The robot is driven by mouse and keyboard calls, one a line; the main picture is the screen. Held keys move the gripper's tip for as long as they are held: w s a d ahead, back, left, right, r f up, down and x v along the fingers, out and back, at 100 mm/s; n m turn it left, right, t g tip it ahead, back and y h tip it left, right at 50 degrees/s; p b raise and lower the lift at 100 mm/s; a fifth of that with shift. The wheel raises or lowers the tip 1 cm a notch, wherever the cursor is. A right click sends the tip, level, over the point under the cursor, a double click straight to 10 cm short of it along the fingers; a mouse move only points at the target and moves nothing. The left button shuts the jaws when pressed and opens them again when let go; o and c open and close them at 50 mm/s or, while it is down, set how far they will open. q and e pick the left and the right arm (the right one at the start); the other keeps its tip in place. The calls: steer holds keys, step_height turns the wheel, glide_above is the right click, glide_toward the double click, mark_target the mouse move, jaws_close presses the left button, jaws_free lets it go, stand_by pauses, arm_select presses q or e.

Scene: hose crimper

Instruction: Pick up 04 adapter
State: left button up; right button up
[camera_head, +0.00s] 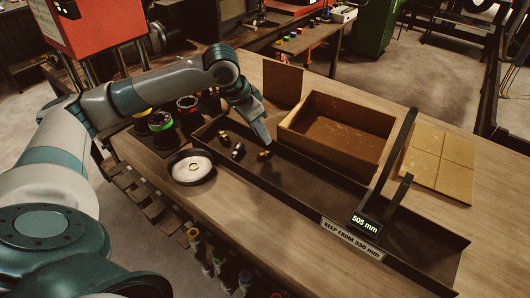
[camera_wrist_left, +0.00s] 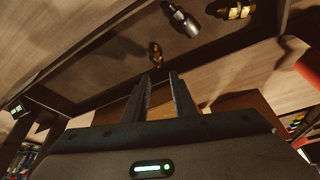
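A long dark tray (camera_head: 300,190) on the workbench holds three small fittings. A brass fitting (camera_head: 264,155) lies nearest my left gripper (camera_head: 262,138); it shows just beyond the fingertips in the left wrist view (camera_wrist_left: 155,55). A dark and silvery fitting (camera_head: 238,151) lies to its left, also seen in the left wrist view (camera_wrist_left: 183,20). Another brass fitting (camera_head: 223,136) lies farther left. No label tells which is the 04 adapter. My left gripper is above the tray, pointing down, with an empty gap between its fingers (camera_wrist_left: 160,80). My right gripper is not in view.
An open brown box (camera_head: 335,150) stands directly behind the tray. A dark upright frame with a 505 mm display (camera_head: 364,222) crosses the tray at right. A round dish (camera_head: 190,167) and colored spools (camera_head: 161,122) stand left. Divided tan panel (camera_head: 438,165) lies right.

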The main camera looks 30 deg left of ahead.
mark_target(266, 152)
arm_select(q)
steer(key=shift+x, duration=0.9)
steer(key=shift+d+f+p, duration=0.1)
steer(key=shift+f+p, duration=0.4)
steer(key=shift+f, duration=0.1)
steer(key=p+x, duration=0.1)
steer(key=x, duration=0.2)
steer(key=shift+s+f, duration=0.1)
steer(key=shift+f, duration=0.45)
jaws_close()
